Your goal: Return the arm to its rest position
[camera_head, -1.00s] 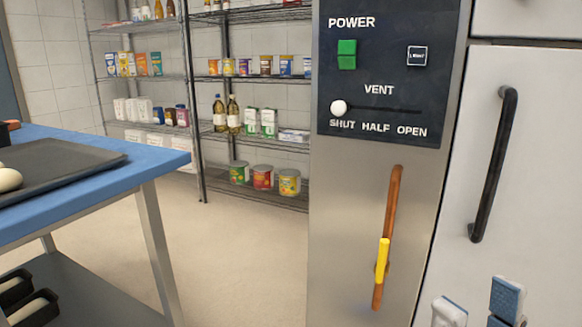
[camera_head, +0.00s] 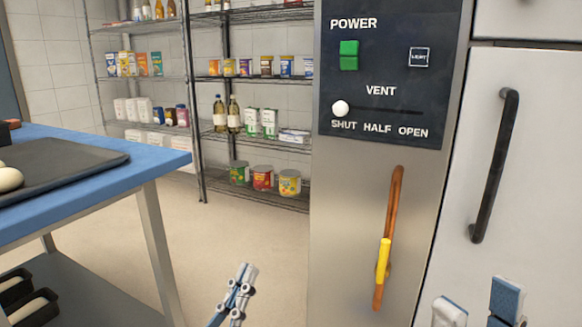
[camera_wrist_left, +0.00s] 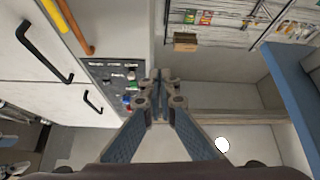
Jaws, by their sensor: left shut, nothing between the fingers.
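My left gripper (camera_head: 240,290) shows at the bottom centre of the head view, over the floor, between the blue-topped table and the oven front. In the left wrist view its fingers (camera_wrist_left: 160,88) are together, with nothing between them. My right gripper (camera_head: 478,308) is at the bottom right of the head view, in front of the oven; its two fingertips stand apart with nothing seen between them. Much of both arms is out of view.
The oven's panel (camera_head: 395,85) has a green power switch and a vent slider at SHUT. Below hangs a brown-and-yellow handle (camera_head: 384,255); a black door handle (camera_head: 494,165) is at right. A blue-topped table (camera_head: 150,165) with a dark tray (camera_head: 95,163) stands left. Wire shelves are behind.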

